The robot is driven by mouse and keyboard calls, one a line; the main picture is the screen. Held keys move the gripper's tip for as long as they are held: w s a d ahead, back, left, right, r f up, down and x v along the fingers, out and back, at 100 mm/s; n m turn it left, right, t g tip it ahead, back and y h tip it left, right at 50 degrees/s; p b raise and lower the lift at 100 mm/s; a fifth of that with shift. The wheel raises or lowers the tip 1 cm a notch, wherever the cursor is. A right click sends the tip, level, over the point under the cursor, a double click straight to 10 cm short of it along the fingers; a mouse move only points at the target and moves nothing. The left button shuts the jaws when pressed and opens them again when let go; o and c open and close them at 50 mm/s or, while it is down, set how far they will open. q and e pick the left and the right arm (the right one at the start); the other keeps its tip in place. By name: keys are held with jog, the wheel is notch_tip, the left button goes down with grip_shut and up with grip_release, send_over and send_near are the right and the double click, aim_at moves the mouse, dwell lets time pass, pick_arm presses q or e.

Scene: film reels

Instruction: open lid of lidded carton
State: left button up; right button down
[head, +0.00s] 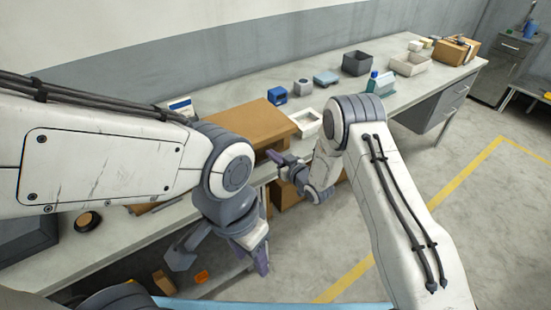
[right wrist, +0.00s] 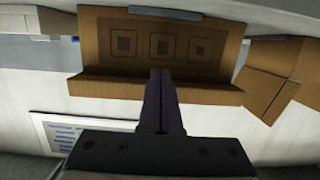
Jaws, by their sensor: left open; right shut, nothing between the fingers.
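A brown carton (head: 245,125) stands on the long bench, partly hidden by my left arm. Its broad, flat brown top shows in the head view. In the right wrist view the brown carton (right wrist: 115,62) shows a face with three dark square marks and a ledge along one edge. My right gripper (head: 279,160) is shut and empty, close to the carton's near right side; its fingertips (right wrist: 160,75) overlap the ledge, and I cannot tell whether they touch it. My left gripper (head: 263,262) is open and empty, pointing down in front of the bench.
A white open tray (head: 307,122) stands right of the carton. Another brown box (head: 286,196) is below the bench top. Floor at the right is clear.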

jog(key=shift+b+x, duration=0.45)
jog(key=shift+x, duration=0.55)
jog(key=shift+s+d+r, duration=0.1)
jog(key=shift+s+r, duration=0.05)
jog(key=shift+r, duration=0.05)
notch_tip(320, 180, up, 7)
jog(key=w+a+p, duration=0.1)
jog(key=p, duration=0.2)
jog(key=shift+w, duration=0.25)
dwell(0.4)
jog(key=shift+a+r, duration=0.1)
jog(key=shift+w+a+r+p, duration=0.3)
jog(key=shift+w+r, duration=0.15)
jog(key=shift+r, duration=0.35)
jog(key=shift+w+a+r+p, duration=0.15)
jog(key=shift+w+a+r, duration=0.15)
jog(key=shift+w+r, duration=0.35)
jog(key=shift+w+a+r+p, duration=0.25)
jog(key=shift+w+a+r, duration=0.05)
jog(key=shift+r, duration=0.65)
